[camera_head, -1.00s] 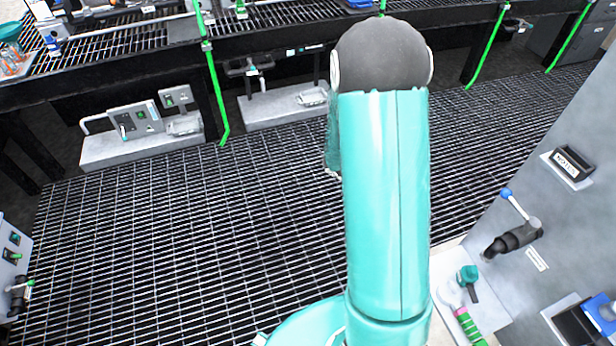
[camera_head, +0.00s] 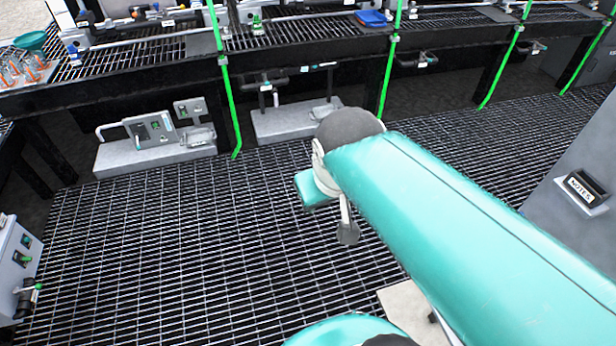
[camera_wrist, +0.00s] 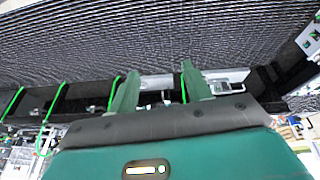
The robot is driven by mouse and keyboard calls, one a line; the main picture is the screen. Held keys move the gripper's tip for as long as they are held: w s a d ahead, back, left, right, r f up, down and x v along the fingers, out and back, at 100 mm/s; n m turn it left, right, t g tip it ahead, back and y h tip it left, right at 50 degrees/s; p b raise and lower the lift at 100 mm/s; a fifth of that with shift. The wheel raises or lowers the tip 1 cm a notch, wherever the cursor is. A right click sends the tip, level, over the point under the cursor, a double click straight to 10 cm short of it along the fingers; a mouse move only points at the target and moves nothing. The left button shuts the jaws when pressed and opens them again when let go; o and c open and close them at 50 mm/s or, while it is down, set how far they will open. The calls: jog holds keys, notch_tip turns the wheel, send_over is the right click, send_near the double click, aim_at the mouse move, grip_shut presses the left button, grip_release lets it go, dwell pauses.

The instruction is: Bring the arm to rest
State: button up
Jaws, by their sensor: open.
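My arm (camera_head: 430,215) is teal with a grey rounded joint. In the head view it slants from the lower right up to that joint near the middle, above the grated floor. My gripper (camera_wrist: 160,84) shows in the wrist view with its two green fingers spread apart and nothing between them. Beyond the fingers the bench and the floor grating appear upside down. The fingers cannot be made out clearly in the head view.
A long black bench (camera_head: 150,75) with grated top and green posts runs across the back. A grey cabinet (camera_head: 578,200) with a labelled holder stands at right, and a grey control box (camera_head: 18,265) at left. The floor grating (camera_head: 190,250) between them is clear.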

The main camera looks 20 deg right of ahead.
jog(key=shift+s+a+r+t+y, duration=0.25)
jog(key=shift+a+r+t, duration=0.15)
jog(key=shift+a+r, duration=0.25)
jog(key=shift+s+a+r+t+y, duration=0.25)
jog(key=shift+a+r+t, duration=0.15)
jog(key=shift+a+r, duration=0.15)
dwell(0.3)
